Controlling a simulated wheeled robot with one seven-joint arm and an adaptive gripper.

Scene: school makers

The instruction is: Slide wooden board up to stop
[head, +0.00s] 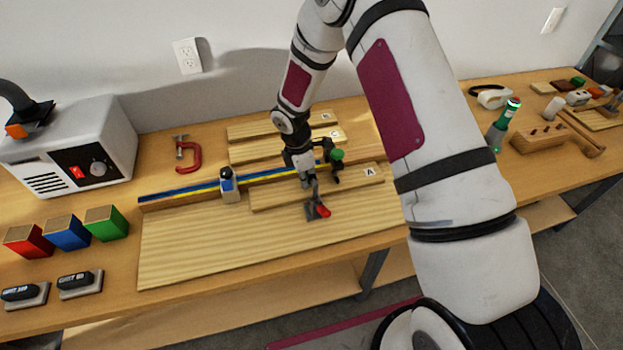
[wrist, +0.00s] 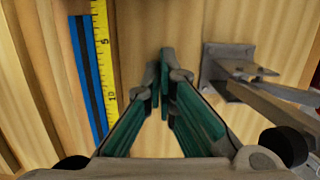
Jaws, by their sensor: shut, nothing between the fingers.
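The wooden board marked A (head: 272,196) lies flat on a large pale wooden panel (head: 200,240), along a fence with a blue and yellow measuring strip (head: 185,190). My gripper (head: 307,180) points down over the board's middle. In the wrist view its green fingers (wrist: 164,75) are shut together and empty, with wood below them; I cannot tell whether they touch it. A white and blue upright piece (head: 229,185) stands by the fence near the board's left end. A green knob (head: 337,155) sits at the fence right of my gripper. I cannot tell which is the stop.
A metal clamp with a red handle (head: 318,209) stands close to my gripper; its metal shows in the wrist view (wrist: 235,75). Two more boards (head: 270,128) lie behind the fence. A red C-clamp (head: 188,155) and coloured blocks (head: 66,232) are at the left.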

